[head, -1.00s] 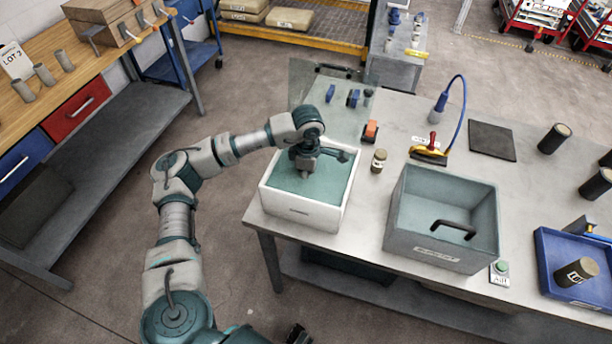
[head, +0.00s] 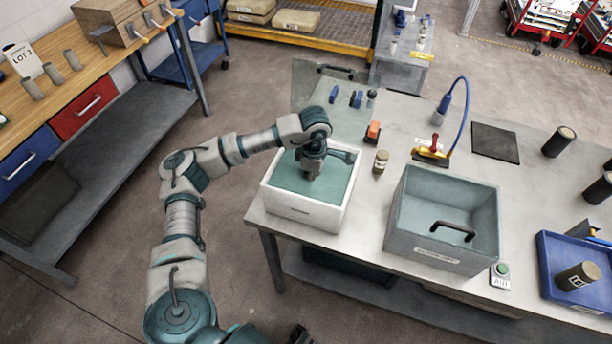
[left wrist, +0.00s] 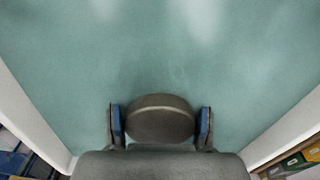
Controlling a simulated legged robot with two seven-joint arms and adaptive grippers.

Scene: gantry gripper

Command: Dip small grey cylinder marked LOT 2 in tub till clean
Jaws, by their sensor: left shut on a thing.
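The white tub (head: 300,208) stands at the left end of the grey table and holds a flat teal liquid (head: 285,179). My left gripper (head: 311,172) points down over the middle of the tub, at or just above the liquid. In the left wrist view my left gripper (left wrist: 160,125) is shut on a small grey cylinder (left wrist: 160,116), one blue-padded finger on each side. Its round end looks dark brownish grey. No LOT mark shows on it. I cannot tell how deep it sits in the liquid.
A grey bin (head: 440,252) with a black handle stands to the right of the tub. A small jar (head: 380,161) and an orange-topped item (head: 373,132) stand near the tub. Several grey cylinders (head: 53,73) stand beside a LOT sign (head: 22,60) on the wooden bench.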

